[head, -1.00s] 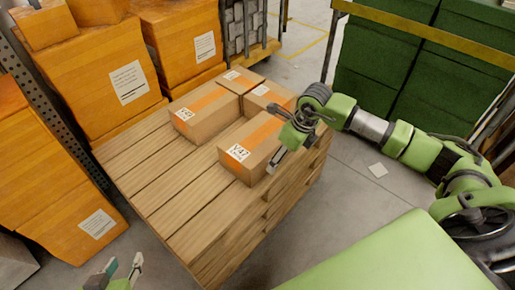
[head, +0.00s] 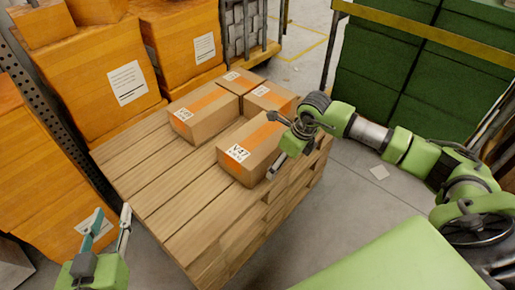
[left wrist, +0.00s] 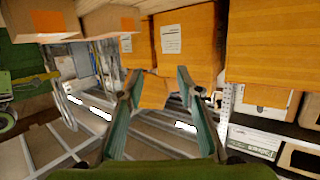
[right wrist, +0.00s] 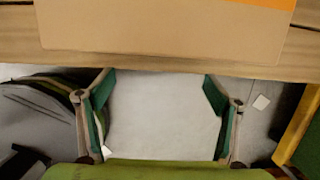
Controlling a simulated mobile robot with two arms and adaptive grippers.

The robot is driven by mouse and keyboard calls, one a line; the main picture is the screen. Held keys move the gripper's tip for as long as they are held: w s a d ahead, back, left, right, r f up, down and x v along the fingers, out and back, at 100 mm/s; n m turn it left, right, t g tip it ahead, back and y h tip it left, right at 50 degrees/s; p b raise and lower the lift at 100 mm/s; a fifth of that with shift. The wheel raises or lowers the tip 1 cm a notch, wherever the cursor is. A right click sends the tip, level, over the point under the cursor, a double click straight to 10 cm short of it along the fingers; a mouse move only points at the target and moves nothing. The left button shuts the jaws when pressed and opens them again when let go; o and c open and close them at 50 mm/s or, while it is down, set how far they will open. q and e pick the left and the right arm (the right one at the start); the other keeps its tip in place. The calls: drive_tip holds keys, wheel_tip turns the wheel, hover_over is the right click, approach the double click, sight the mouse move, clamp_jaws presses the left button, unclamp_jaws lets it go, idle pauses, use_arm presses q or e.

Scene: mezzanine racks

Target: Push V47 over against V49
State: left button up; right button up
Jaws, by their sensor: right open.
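The V47 box (head: 250,148), cardboard with an orange stripe, sits on the wooden pallet (head: 155,183) near its right edge. A similar box (head: 205,112) stands behind and to its left, with a strip of bare pallet between them; its label is too small to read surely, so I cannot tell whether it is V49. My right gripper (head: 280,166) is open at V47's right side; contact cannot be told. The right wrist view shows a box side (right wrist: 160,32) just beyond its spread fingers (right wrist: 160,95). My left gripper (head: 111,212) is open and empty, left of the pallet's front.
Two more boxes (head: 240,80) (head: 268,97) stand at the pallet's back right. Large orange cartons (head: 115,65) line the back and left. Green bins (head: 430,60) behind a yellow rail are at the right. The pallet's front left is bare.

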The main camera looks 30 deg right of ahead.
sight(275, 153)
use_arm(q)
drive_tip(key=shift+r, duration=0.1)
use_arm(e)
drive_tip(key=shift+w, duration=0.1)
